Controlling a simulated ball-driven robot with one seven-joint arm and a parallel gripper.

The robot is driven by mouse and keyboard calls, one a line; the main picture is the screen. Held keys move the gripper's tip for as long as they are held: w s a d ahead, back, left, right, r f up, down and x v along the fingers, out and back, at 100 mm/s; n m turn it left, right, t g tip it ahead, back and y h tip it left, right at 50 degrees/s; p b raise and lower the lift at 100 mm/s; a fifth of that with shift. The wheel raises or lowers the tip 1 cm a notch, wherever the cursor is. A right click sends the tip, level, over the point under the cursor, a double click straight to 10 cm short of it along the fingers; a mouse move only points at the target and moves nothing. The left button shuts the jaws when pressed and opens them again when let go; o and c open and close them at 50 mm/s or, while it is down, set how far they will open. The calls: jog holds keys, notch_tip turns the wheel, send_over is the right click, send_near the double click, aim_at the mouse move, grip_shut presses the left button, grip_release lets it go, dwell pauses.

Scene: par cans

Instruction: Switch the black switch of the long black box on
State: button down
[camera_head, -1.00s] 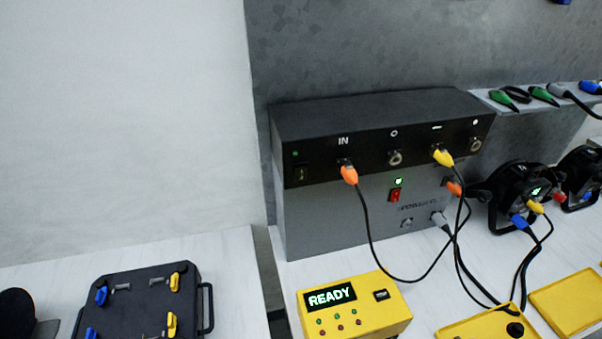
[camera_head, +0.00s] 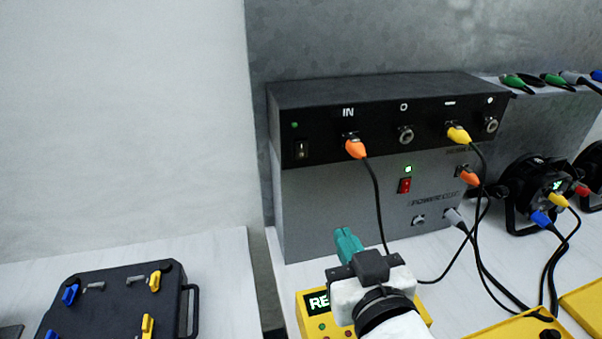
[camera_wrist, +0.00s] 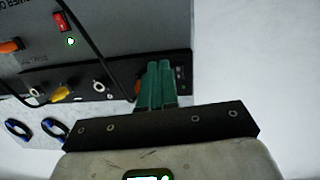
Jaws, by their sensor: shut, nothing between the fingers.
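The long black box (camera_head: 390,92) lies on top of a grey power unit (camera_head: 340,205). Its black switch (camera_head: 302,150) is at the left end of its front, under a small green light (camera_head: 295,125). I cannot tell the switch's position. An orange plug (camera_head: 355,148) sits in the IN socket and a yellow plug (camera_head: 458,135) sits further right. My gripper (camera_head: 347,240), with teal fingers, is shut and empty, below and right of the switch. In the wrist view my gripper (camera_wrist: 159,78) points at the black box (camera_wrist: 70,88); its fingers hide part of the front.
The grey unit has a red switch (camera_head: 405,185) and a lit green light. Black cables hang in front, to the right. A yellow box (camera_head: 312,318) stands behind my arm. A black case (camera_head: 115,300) lies on the left table. The wall left of the box is clear.

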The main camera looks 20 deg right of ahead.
aim_at(298, 143)
jog(key=a+r+t+b, duration=0.1)
jog(key=a+r+t, duration=0.2)
jog(key=r, duration=0.3)
jog(key=shift+s, duration=0.2)
jog(key=shift+a, duration=0.1)
jog(key=w+p, duration=0.1)
jog(key=w, duration=0.3)
jog(key=w+d+r+p, duration=0.1)
jog(key=w, duration=0.4)
jog(key=w+d+r+p, duration=0.1)
jog(key=w, duration=0.3)
jog(key=shift+w, duration=0.4)
jog(key=shift+w+r+y+p, duration=0.2)
jog(key=shift+y+p, duration=0.1)
jog(key=shift+p, duration=0.6)
jog(key=shift+f, duration=0.2)
jog(key=shift+s, duration=0.15)
